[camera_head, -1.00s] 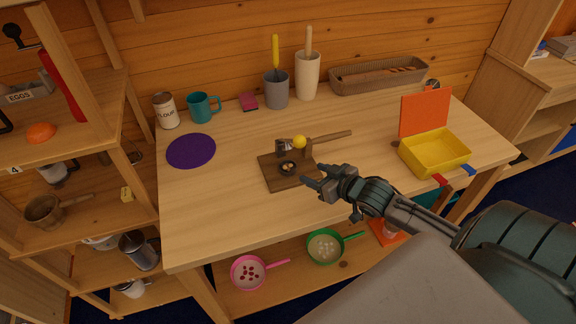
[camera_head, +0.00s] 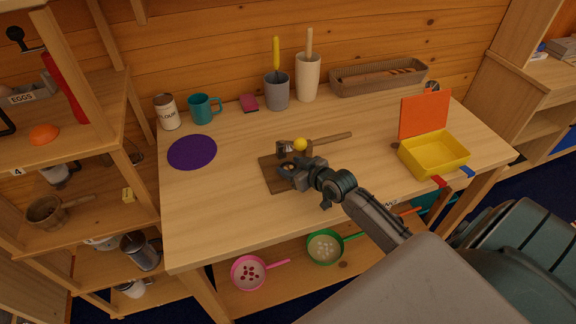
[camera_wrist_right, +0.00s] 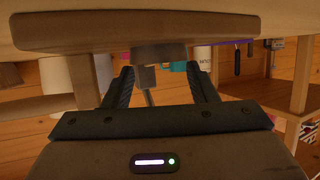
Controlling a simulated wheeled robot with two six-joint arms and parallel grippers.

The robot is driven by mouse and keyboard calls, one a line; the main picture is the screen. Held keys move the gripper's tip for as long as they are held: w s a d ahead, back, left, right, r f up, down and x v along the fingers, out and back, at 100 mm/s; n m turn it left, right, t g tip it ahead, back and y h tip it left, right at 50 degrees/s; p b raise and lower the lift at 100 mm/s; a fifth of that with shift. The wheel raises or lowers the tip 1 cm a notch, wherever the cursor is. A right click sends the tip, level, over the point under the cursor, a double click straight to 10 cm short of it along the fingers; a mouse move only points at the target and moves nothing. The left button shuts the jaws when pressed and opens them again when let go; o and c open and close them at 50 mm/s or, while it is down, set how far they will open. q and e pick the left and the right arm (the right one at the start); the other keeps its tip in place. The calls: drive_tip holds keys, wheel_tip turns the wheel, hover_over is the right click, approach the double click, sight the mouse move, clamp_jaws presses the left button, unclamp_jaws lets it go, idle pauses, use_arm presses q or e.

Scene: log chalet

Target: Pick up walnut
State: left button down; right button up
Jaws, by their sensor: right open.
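A brown wooden board (camera_head: 271,183) lies on the table and carries a small metal device with a yellow ball knob (camera_head: 300,144) and a long wooden handle (camera_head: 333,139). My right gripper (camera_head: 285,171) is open at the board, its fingers at the small dark round cup there and hiding most of it. I cannot make out a walnut clearly now. In the right wrist view, upside down, the open fingers (camera_wrist_right: 160,72) stand either side of a grey round shape, with no grip on it visible. My left gripper is not in view.
A purple round mat (camera_head: 192,152) lies at left on the table (camera_head: 220,215). A yellow bin (camera_head: 433,156) with an orange panel (camera_head: 424,113) stands at right. A teal mug (camera_head: 201,108), utensil holders and a basket (camera_head: 378,79) line the back. The front left is clear.

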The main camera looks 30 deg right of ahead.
drive_tip(key=shift+s, duration=0.1)
drive_tip(key=c, duration=1)
drive_tip(key=shift+r, duration=0.15)
drive_tip(key=shift+r, duration=0.2)
drive_tip(key=r, duration=0.1)
drive_tip(key=r+b, duration=0.1)
drive_tip(key=shift+s+d+r+b, duration=0.1)
drive_tip(key=shift+s+r+b, duration=0.2)
drive_tip(key=shift+s+r, duration=0.1)
drive_tip(key=s, duration=0.4)
drive_tip(key=s+d, duration=0.1)
drive_tip(key=shift+s+r, duration=0.25)
drive_tip(key=shift+s, duration=0.15)
drive_tip(key=shift+s+d+r+p, duration=0.25)
drive_tip(key=shift+s+p, duration=0.35)
drive_tip(key=shift+s, duration=0.9)
drive_tip(key=shift+s+d+r+p, duration=0.1)
drive_tip(key=shift+s+d+p, duration=0.4)
drive_tip(key=shift+s, duration=1.05)
drive_tip(key=shift+s+d+r+p, duration=0.15)
drive_tip(key=shift+s+p, duration=0.6)
drive_tip(key=shift+s, duration=0.75)
